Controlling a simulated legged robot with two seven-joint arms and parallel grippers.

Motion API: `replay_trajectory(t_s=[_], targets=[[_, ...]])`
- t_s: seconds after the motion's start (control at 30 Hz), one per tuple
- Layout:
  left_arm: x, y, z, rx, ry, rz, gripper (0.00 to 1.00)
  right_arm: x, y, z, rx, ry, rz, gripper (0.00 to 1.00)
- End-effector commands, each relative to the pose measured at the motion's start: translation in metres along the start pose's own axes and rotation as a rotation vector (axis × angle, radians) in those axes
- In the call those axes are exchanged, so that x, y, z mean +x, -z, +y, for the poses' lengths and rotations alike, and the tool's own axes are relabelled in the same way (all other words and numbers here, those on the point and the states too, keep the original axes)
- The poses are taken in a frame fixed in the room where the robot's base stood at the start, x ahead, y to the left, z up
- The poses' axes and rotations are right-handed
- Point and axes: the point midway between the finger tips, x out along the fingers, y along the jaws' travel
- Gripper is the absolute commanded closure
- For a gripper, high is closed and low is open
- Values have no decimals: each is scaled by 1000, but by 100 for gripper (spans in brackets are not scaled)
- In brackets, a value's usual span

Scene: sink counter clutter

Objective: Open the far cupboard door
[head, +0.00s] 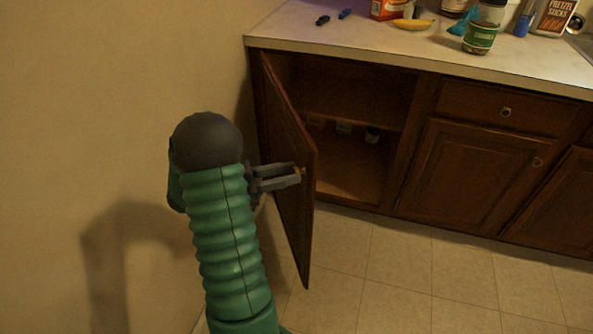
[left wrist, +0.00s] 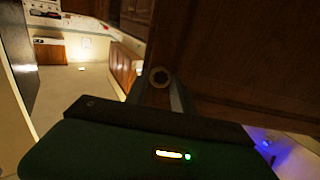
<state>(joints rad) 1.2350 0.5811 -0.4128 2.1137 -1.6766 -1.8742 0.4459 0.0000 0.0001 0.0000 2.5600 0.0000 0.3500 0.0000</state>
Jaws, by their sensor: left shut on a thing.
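The far cupboard door (head: 287,165) is dark wood and stands swung well open at the left end of the counter. The open cupboard (head: 345,92) shows a shelf and a few small items inside. My left gripper (head: 298,175) is at the free edge side of the door, shut on its knob. In the left wrist view the round knob (left wrist: 159,77) shows in front of the dark door panel (left wrist: 235,65), close to the gripper finger. The knob is mostly hidden by the fingers in the head view. My right gripper is in neither view.
The countertop (head: 375,40) holds a banana (head: 413,24), a green-labelled jar (head: 481,36) and other clutter. A closed cupboard door (head: 463,175) and a drawer (head: 500,108) are to the right. A plain wall (head: 120,110) is close on the left. The tiled floor (head: 420,280) is clear.

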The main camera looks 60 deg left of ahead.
Motion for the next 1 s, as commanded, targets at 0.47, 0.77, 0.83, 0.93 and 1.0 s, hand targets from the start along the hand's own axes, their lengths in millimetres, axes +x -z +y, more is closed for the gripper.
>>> replay_trajectory(t_s=[0.47,0.77,0.83,0.93,1.0], targets=[[0,-2,0,0,0,-5,50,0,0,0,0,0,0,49],[-1,0,0,1,0,-3,50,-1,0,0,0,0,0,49],[-8,0,0,1,1,-4,50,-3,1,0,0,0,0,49],[-26,1,-1,-2,3,-4,50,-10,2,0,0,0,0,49],[-42,1,-2,-2,4,-5,50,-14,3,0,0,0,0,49]])
